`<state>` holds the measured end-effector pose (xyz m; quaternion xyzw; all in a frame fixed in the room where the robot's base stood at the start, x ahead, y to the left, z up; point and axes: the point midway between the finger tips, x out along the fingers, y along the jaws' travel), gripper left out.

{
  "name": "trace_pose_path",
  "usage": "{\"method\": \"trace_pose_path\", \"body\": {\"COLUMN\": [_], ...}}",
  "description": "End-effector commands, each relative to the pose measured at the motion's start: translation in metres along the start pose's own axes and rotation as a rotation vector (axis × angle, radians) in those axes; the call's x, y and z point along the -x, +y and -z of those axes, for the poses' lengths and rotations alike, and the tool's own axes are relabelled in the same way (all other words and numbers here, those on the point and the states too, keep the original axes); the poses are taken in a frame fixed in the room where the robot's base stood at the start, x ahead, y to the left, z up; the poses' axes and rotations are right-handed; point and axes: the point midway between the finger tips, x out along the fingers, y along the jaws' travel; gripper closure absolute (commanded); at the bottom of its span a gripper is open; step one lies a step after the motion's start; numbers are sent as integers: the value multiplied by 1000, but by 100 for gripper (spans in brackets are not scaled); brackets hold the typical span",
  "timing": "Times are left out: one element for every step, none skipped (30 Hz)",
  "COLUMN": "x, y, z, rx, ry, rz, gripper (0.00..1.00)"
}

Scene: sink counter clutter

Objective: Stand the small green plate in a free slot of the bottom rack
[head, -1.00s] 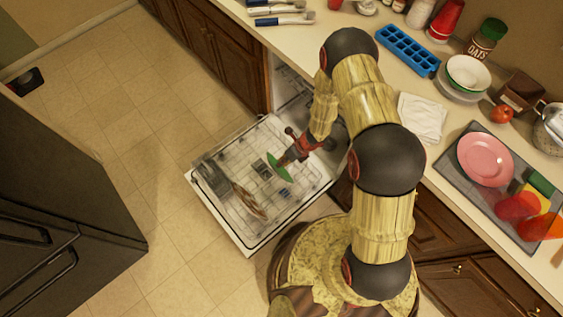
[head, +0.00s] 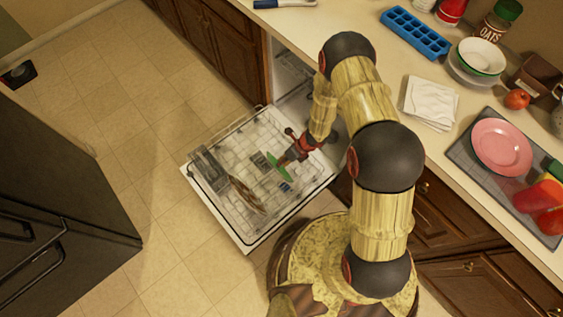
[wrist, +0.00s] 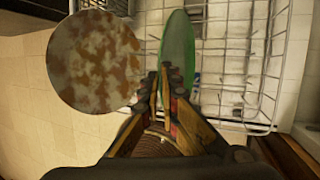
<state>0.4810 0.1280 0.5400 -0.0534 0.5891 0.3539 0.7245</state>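The small green plate (head: 276,165) is held edge-on by my gripper (head: 297,151) over the bottom rack (head: 222,142) of the open dishwasher. In the wrist view, the fingertips (wrist: 166,78) are closed together at the near end of the green plate (wrist: 178,48), which points away from them. White rack wires show behind and to the right of it. I cannot tell whether its lower edge touches the rack. A brown-stained plate (wrist: 95,62) stands to the left in the wrist view; it also shows in the head view (head: 246,195), toward the rack's front.
A grey cutlery basket (head: 209,168) occupies the rack's left side. The counter holds a blue ice tray (head: 415,32), white bowl (head: 481,56), napkins (head: 431,101) and a pink plate (head: 501,147) on a grey mat. A dark fridge (head: 60,200) stands at left, with open floor between.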

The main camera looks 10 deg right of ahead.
Motion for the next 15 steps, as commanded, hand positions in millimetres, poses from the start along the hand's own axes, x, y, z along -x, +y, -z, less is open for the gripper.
{"method": "trace_pose_path", "body": {"x": [-7, -9, -12, -15, -17, -20, -22, -24, -26, -28, -29, -31, -32, -33, -34], "y": [-3, -4, -5, -6, -7, -8, -9, -9, -10, -11, -11, -12, -12, -13, -13], "z": [2, 2, 3, 4, 5, 6, 6, 7, 8, 9, 9, 10, 10, 10, 11], "rx": [0, 1, 1, 1, 1, 1, 1, 1, 1, 1, 1, 1, 1, 1, 1], "ry": [-1, -1, -1, -1, -1, -1, -1, -1, -1, -1, -1, -1, -1, -1, -1], "rz": [0, 0, 0, 0, 0, 0, 0, 0, 0, 0, 0, 0, 0, 0, 0], "gripper": [100, 100, 100, 100, 100, 100, 100, 100, 100, 100, 100, 100, 100, 100, 100]}}
